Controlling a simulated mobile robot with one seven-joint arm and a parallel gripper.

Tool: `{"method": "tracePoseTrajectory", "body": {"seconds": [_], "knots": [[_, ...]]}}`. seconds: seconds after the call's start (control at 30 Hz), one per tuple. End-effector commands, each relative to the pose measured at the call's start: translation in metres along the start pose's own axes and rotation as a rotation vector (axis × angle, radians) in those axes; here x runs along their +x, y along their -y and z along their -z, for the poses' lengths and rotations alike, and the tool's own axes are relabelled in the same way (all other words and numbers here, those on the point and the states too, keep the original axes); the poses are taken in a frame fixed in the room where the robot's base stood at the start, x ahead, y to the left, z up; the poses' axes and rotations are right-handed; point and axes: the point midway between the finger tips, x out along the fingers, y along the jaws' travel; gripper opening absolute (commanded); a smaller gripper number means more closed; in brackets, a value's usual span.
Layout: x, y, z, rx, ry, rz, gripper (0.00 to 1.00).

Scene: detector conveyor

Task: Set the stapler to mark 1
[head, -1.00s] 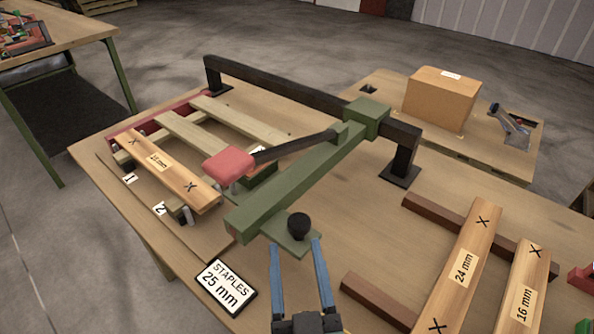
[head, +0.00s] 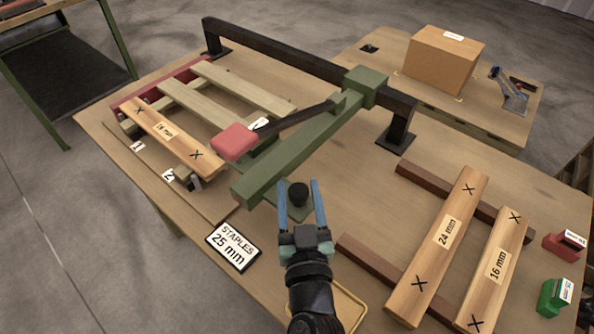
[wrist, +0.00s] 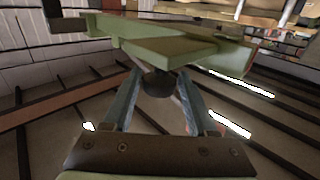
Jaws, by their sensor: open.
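The stapler is a green arm (head: 300,150) on a green carriage (head: 366,86) that sits on a black rail. A black lever with a red pad (head: 234,141) runs beside it. A black knob (head: 299,195) stands on a green plate at its near side. Mark 1 (head: 137,146) and mark 2 (head: 169,175) are labels on the table's left side; the green arm's front end is right of mark 2. My gripper (head: 298,183) is open, its blue fingers either side of the knob. The wrist view shows the knob (wrist: 157,83) between the fingers; contact cannot be told.
A 25 mm staples sign (head: 233,246) lies left of my gripper. A plank marked with crosses (head: 173,136) lies across slats at left. Planks labelled 24 mm (head: 437,245) and 16 mm (head: 497,265) rest on brown bars at right. The black rail (head: 280,66) spans the back.

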Motion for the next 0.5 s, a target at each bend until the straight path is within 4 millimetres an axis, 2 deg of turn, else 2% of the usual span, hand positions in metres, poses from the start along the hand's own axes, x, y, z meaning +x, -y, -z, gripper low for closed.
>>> {"method": "tracePoseTrajectory", "body": {"seconds": [0.03, 0.2, 0.5], "knots": [[0.009, -0.001, 0.003, 0.000, -0.002, -0.001, 0.58], [0.027, -0.001, 0.001, 0.000, -0.001, -0.001, 0.58], [0.035, 0.000, 0.000, 0.000, 0.000, -0.001, 0.58]]}}
